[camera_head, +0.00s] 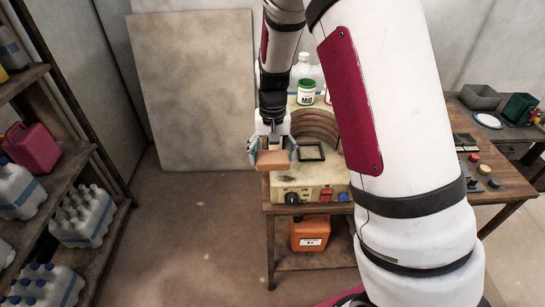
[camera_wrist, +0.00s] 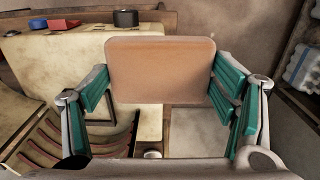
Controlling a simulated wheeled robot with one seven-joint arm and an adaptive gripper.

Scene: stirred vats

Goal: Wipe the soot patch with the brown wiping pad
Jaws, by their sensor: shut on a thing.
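The brown wiping pad (camera_head: 273,161) is held between the fingers of my gripper (camera_head: 274,150), near the left edge of a cream-coloured machine (camera_head: 318,181) in the head view. In the wrist view the pad (camera_wrist: 160,72) fills the upper middle, with green-padded fingers on both sides. My gripper (camera_wrist: 160,95) is shut on it. The pad looks raised, but its exact height above the machine is hard to tell.
The machine has a dark square frame (camera_head: 311,152), curved ribs (camera_head: 316,124) and front knobs (camera_head: 292,198). A green-labelled jar (camera_head: 306,92) stands behind. An orange canister (camera_head: 310,233) sits below. Shelves with bottles (camera_head: 84,217) stand left. Open floor lies between shelves and table.

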